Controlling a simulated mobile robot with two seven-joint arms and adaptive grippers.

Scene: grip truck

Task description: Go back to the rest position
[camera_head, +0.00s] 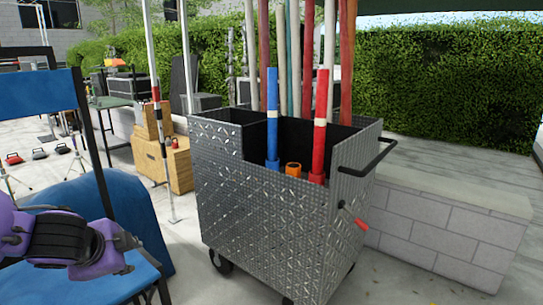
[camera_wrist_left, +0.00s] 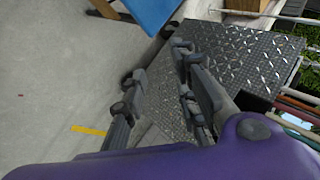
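My left arm, purple with a black band, comes in from the left edge of the head view, in front of a blue chair. Its left gripper (camera_head: 128,244) points to the right, towards the metal cart and apart from it. In the left wrist view the left gripper (camera_wrist_left: 158,62) has its two dark fingers spread, with only bare ground and the cart behind the gap. It is open and empty. My right gripper is in neither view.
The diamond-plate cart (camera_head: 270,225) stands mid-view, holding a blue pole (camera_head: 272,120), a red pole (camera_head: 319,125) and other poles. The blue chair (camera_head: 110,205) is close to my left arm. Wooden boxes (camera_head: 165,160) stand behind; a low block wall (camera_head: 450,230) is right.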

